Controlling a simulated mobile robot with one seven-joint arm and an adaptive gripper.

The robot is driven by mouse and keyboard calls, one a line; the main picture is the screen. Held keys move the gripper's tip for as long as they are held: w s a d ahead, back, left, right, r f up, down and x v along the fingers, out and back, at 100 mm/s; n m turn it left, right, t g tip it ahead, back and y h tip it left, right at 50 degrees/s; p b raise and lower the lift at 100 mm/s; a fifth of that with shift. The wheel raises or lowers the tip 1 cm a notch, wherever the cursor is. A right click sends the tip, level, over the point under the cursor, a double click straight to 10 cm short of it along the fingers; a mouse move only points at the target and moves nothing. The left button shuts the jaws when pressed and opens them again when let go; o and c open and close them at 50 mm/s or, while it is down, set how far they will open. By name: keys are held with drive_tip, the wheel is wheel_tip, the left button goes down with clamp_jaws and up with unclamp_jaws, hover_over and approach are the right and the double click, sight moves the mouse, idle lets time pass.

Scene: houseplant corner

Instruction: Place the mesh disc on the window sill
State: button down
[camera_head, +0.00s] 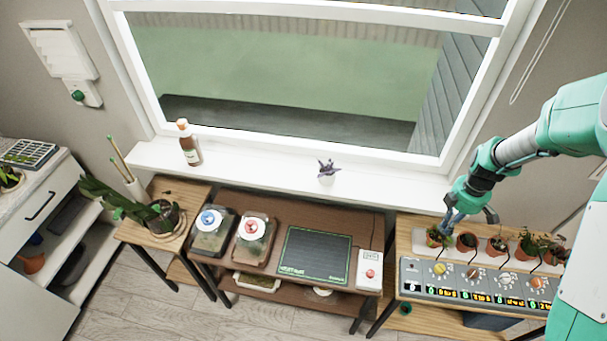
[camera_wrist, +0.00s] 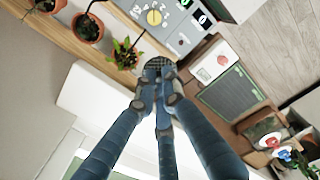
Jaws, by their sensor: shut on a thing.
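The mesh disc (camera_wrist: 157,62) is a small dark gridded piece at the fingertips in the wrist view. Most of it is covered by the fingers, and I cannot make it out in the head view. My gripper (camera_wrist: 161,76) is shut on it. In the head view my gripper (camera_head: 448,221) hangs at the right, close above the left end of a row of potted plants. The white window sill (camera_head: 253,163) runs below the window, behind and left of my gripper. In the wrist view the sill (camera_wrist: 92,98) lies beside my fingers.
Several small terracotta pots (camera_head: 499,247) stand behind a grey control panel (camera_head: 411,277) with knobs. A dark green mat (camera_head: 316,256) lies on the middle table.

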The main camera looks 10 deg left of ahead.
idle(0.5)
drive_tip(key=w+d, duration=0.1)
drive_tip(key=w, duration=0.4)
drive_tip(key=w+d+f, duration=0.1)
drive_tip(key=w, duration=0.4)
drive_tip(key=w+d, duration=0.1)
drive_tip(key=w, duration=0.4)
drive_tip(key=shift+w+d+f, duration=0.25)
drive_tip(key=shift+w, duration=0.1)
drive_tip(key=shift+f, duration=1.75)
drive_tip(key=shift+f, duration=0.15)
drive_tip(key=c, duration=1.9)
unclamp_jaws()
drive_tip(key=shift+o, duration=0.2)
